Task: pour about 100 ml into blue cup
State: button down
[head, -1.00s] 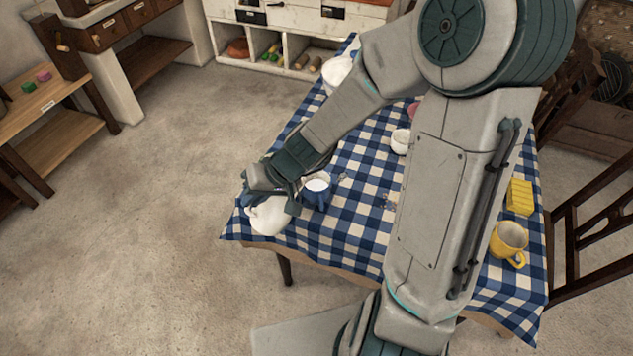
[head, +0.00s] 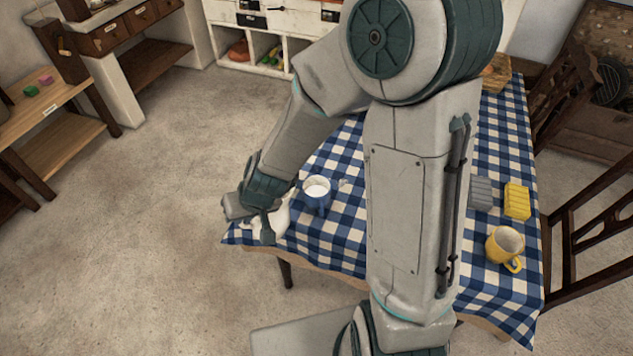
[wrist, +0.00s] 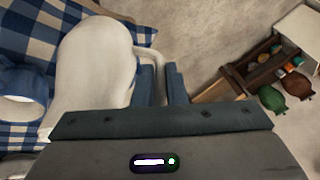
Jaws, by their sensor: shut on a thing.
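The blue cup (head: 317,201) stands upright on the checked tablecloth near the table's left edge, its inside looking white; it also shows at the left of the wrist view (wrist: 24,108). A white jug (head: 281,216) is just left of the cup and looks tilted, its narrow end near the cup's rim. My gripper (head: 262,218) is on the jug's left side. In the wrist view, the jug (wrist: 92,75) fills the left-centre, and my gripper (wrist: 161,82) is shut on its handle. No stream shows, and the cup's liquid level cannot be told.
My arm hides the table's middle. At right are a yellow mug (head: 503,246), a yellow block (head: 517,201) and a grey block (head: 480,193). A basket (head: 497,76) sits at the back. The floor left of the table (head: 150,230) is clear.

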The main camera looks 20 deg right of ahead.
jog(key=shift+s+a+f+h+p, duration=0.2)
jog(key=shift+a+f+h+p, duration=0.3)
jog(key=shift+p, duration=1.35)
jog(key=shift+s+a+f+n+t+h+p, duration=0.1)
jog(key=shift+a+f+n+t+h+p, duration=0.25)
jog(key=shift+p, duration=0.6)
jog(key=shift+a+f+n+t+h+p, duration=0.1)
jog(key=shift+a+f+t+h+p, duration=0.15)
jog(key=shift+f+h+p, duration=0.5)
jog(key=shift+r, duration=0.15)
